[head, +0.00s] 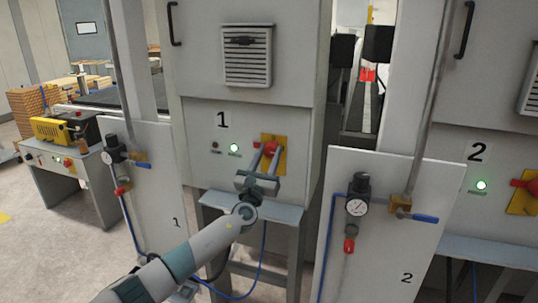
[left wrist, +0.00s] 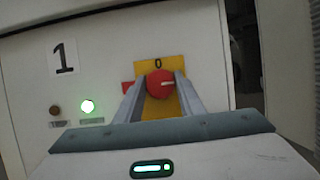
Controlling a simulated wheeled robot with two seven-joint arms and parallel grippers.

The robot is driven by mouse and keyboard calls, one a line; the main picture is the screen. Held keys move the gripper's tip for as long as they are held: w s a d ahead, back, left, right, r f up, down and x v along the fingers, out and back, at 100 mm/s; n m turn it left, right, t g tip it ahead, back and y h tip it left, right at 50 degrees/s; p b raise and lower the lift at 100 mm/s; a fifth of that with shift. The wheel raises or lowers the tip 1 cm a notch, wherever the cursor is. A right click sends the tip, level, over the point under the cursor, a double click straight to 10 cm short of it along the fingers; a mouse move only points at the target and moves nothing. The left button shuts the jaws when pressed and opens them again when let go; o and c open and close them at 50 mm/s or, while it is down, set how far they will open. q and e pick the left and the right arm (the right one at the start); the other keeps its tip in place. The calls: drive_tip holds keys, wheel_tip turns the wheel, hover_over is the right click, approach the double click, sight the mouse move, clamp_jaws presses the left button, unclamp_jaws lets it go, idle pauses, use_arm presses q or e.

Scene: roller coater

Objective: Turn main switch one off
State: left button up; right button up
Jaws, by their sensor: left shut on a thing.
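Main switch one is a red rotary knob (head: 270,147) on a yellow plate (head: 281,158), on the grey cabinet marked 1. In the left wrist view the red knob (left wrist: 160,83) sits between the fingertips, below a "0" printed on the yellow plate (left wrist: 157,64). A red part of the switch shows left of the fingers, and a short pale mark lies across the knob. My left gripper (head: 265,150) is shut on the knob, reaching it from the front. The green lamp (head: 234,148) beside the switch is lit; it also glows in the left wrist view (left wrist: 87,105).
Panels with gauges and blue-handled valves stand on both sides: panel 1 (head: 150,190) at left, panel 2 (head: 385,235) at right. A grey ledge (head: 285,214) juts out below the switch. Cabinet 2 (head: 465,110) has its own red switch and lit green lamp.

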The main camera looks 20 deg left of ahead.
use_arm(q)
drive_tip(key=shift+f+n+y, duration=0.1)
drive_tip(key=shift+n+y, duration=0.3)
drive_tip(key=shift+n, duration=0.3)
drive_tip(key=shift+d+n+y+b, duration=0.1)
drive_tip(key=shift+n+y+b, duration=0.35)
drive_tip(key=shift+n, duration=0.45)
drive_tip(key=n+y, duration=0.2)
drive_tip(key=n, duration=0.1)
drive_tip(key=shift+n+b, duration=0.3)
drive_tip(key=shift+b, duration=0.1)
drive_tip(key=n+g+y, duration=0.1)
drive_tip(key=n, duration=0.2)
drive_tip(key=n+y, duration=0.1)
drive_tip(key=n, duration=0.2)
drive_tip(key=shift+d+g, duration=0.1)
drive_tip(key=shift+g, duration=0.3)
drive_tip(key=n, duration=0.1)
drive_tip(key=n+g+y+p, duration=0.1)
drive_tip(key=n, duration=0.1)
drive_tip(key=n+g, duration=0.1)
drive_tip(key=n, duration=0.1)
drive_tip(key=shift+r+y, duration=0.25)
drive_tip(key=n+g+p, duration=0.1)
drive_tip(key=n+p, duration=0.1)
drive_tip(key=n, duration=0.2)
drive_tip(key=shift+n+g, duration=0.3)
drive_tip(key=shift+g, duration=0.1)
drive_tip(key=o, duration=1)
drive_tip(key=shift+o, duration=0.2)
